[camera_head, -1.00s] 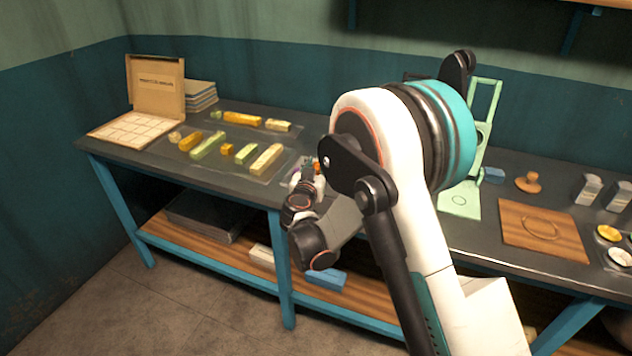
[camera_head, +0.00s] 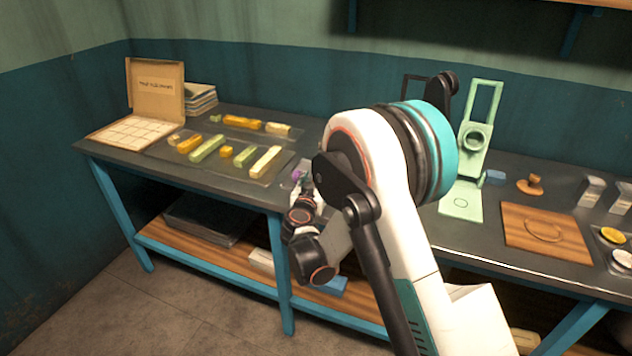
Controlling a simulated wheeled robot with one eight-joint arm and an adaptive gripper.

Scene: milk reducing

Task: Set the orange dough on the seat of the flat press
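The pale green press (camera_head: 471,150) stands on the bench to the right of my arm, with an upright frame, a ring part and a flat base (camera_head: 461,202) marked with a small circle. The circle looks bare. My gripper (camera_head: 305,187) is at the bench's front edge, left of the press and apart from it. Its fingers are mostly hidden by my arm, so I cannot tell whether they are open or hold anything. A small purple piece (camera_head: 296,175) shows beside it. No orange dough shows clearly near the gripper.
A tray (camera_head: 262,180) of yellow, orange and green bars lies left. An open box (camera_head: 155,92) stands at the far left. Right of the press are a blue block (camera_head: 495,177), a wooden stamp (camera_head: 531,185) and a wooden board (camera_head: 520,238) with a ring mark.

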